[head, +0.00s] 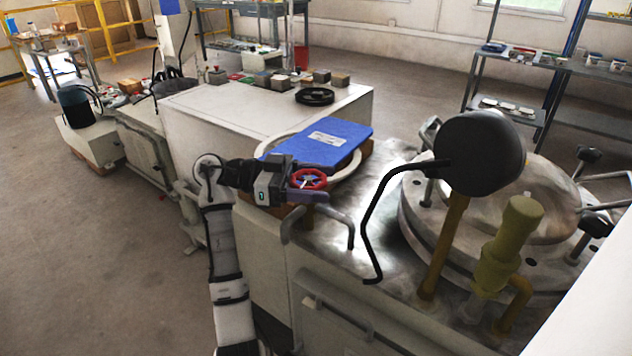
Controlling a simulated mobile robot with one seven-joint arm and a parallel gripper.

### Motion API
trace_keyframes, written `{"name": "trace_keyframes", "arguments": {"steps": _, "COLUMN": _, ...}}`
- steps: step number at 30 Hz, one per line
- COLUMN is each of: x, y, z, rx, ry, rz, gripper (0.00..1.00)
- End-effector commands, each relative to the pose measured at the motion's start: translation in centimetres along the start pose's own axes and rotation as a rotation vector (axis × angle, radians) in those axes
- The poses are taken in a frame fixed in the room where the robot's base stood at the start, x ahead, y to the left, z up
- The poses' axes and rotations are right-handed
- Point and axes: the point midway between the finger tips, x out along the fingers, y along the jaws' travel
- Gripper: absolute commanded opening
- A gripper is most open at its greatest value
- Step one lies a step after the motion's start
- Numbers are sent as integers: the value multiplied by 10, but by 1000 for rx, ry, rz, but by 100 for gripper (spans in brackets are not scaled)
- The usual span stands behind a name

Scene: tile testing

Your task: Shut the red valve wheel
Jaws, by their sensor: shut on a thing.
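The red valve wheel (309,179) is a small spoked handwheel in the middle of the head view, above the near left corner of the metal-topped bench (345,235). My gripper (306,186) reaches it from the left, its dark fingers on either side of the wheel. The gripper is shut on the wheel. The fingertips partly overlap the rim, so the exact contact is hard to see. The wheel's stem and mount below are mostly hidden by the gripper.
A blue binder-like object (318,143) lies just behind the wheel on a round white rim. A large round metal lid (500,205), a dark gauge-like head (480,153) and a bent black rod (374,225) stand to the right. Open floor (90,250) lies left.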

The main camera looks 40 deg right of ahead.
Motion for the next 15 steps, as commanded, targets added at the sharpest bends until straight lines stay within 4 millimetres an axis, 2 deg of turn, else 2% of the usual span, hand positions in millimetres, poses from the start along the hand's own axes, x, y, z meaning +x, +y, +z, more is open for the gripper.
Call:
{"name": "trace_keyframes", "arguments": {"steps": 4, "x": 2, "y": 0, "z": 2, "rx": -4, "ry": -3, "rz": 5, "gripper": 43}}
{"name": "trace_keyframes", "arguments": {"steps": 5, "x": 2, "y": 0, "z": 2, "rx": -4, "ry": -3, "rz": 5, "gripper": 70}}
{"name": "trace_keyframes", "arguments": {"steps": 9, "x": 2, "y": 0, "z": 1, "rx": -3, "ry": -2, "rz": 4, "gripper": 88}}
{"name": "trace_keyframes", "arguments": {"steps": 15, "x": 1, "y": 0, "z": 1, "rx": -2, "ry": -2, "rz": 2, "gripper": 88}}
